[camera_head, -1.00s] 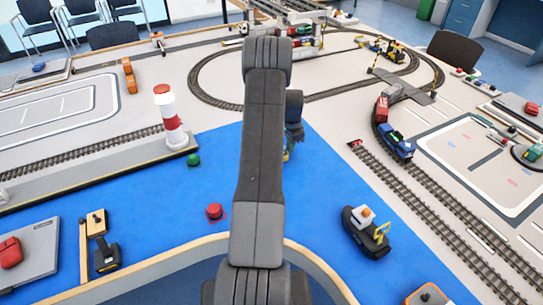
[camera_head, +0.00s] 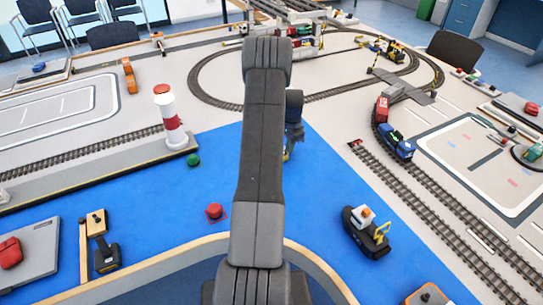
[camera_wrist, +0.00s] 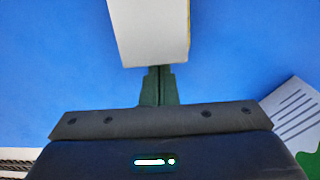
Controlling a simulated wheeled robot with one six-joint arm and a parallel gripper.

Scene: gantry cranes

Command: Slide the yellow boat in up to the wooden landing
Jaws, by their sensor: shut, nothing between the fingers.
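In the wrist view, a pale grey block with a thin yellow right edge (camera_wrist: 150,32) lies over the blue surface; it may be part of the yellow boat, but its whole shape is cut off. My gripper (camera_wrist: 158,72) is shut and empty, its tips right at the near end of the block; I cannot tell whether they touch. In the head view, my gripper (camera_head: 293,143) is partly hidden behind my arm, with a small yellow bit beside it. A wooden strip (camera_head: 83,250), possibly the landing, stands at the left on the blue.
A black tug with a yellow frame (camera_head: 365,232) sits at the right on the blue. A dark vessel (camera_head: 106,256) lies beside the wooden strip. A red buoy (camera_head: 214,212), a green buoy (camera_head: 193,160) and a red-white lighthouse (camera_head: 168,115) stand left of my arm.

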